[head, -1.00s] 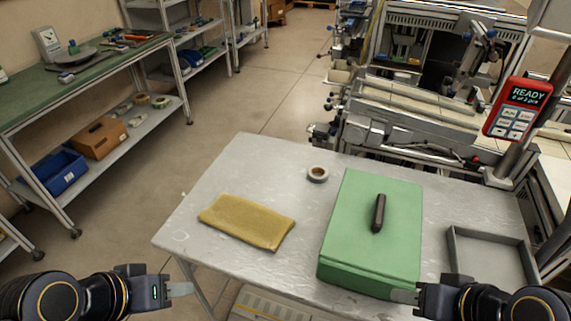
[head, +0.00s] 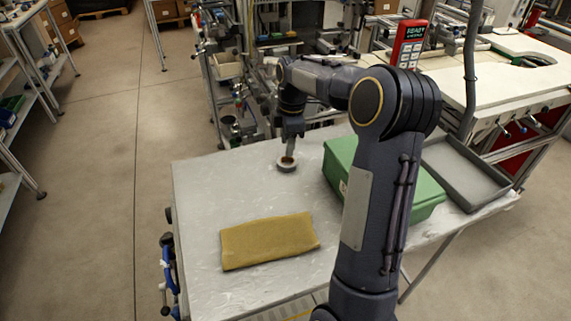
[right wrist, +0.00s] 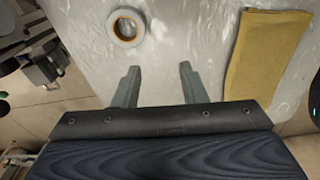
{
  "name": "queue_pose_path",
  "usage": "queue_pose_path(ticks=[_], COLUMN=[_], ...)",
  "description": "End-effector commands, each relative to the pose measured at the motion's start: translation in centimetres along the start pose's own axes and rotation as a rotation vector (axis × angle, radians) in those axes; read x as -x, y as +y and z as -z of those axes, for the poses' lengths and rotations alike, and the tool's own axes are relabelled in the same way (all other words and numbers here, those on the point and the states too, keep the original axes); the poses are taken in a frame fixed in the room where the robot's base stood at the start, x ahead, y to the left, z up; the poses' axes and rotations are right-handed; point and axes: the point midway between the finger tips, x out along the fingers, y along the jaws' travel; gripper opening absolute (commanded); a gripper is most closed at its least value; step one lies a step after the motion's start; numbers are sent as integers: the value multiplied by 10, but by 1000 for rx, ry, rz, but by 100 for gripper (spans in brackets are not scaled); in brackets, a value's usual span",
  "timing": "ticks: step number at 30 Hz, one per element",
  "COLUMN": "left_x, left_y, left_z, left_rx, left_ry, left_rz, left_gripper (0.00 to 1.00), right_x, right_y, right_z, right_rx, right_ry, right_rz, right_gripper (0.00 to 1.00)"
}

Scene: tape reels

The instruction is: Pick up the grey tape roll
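The grey tape roll (head: 287,168) lies flat on the silver table, with a brown inner ring. My right arm reaches across the table, and its gripper (head: 290,150) is pointed down over the roll in the head view. In the right wrist view the gripper (right wrist: 156,68) is open, with nothing between its two fingers. There the roll (right wrist: 114,36) shows beyond the fingertips and to the left, apart from them. How high the fingers are above the table is hard to tell. My left gripper is not in view.
A folded yellow cloth (head: 268,240) lies on the table (head: 205,205) near the front. A green box (head: 338,155), partly hidden by my right arm, stands right of the roll. A grey tray (head: 465,170) is farther right. The table's left side is clear.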

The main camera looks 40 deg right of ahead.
Motion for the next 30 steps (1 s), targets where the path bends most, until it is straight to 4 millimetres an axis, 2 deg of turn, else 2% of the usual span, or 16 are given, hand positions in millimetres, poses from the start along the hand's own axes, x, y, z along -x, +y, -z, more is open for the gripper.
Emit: queue_pose_path(ticks=[1, 3, 7, 17, 24, 30], left_x=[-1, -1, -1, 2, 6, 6], left_y=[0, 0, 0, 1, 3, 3], left_z=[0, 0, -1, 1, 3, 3], left_rx=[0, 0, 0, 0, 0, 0], left_ry=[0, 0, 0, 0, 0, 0], left_rz=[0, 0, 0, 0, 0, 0], left_gripper=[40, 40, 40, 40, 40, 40], right_x=[-15, -28, -42, -78, -112, -119], right_y=[13, 25, 36, 34, 32, 32], right_z=[-6, -13, -19, -23, -26, -26], right_rx=[56, 125, 193, 206, 205, 205], right_ry=[-21, -43, -61, -64, -63, -62], right_rz=[21, 39, 58, 63, 61, 58], right_gripper=[38, 38, 38, 38, 38, 38])
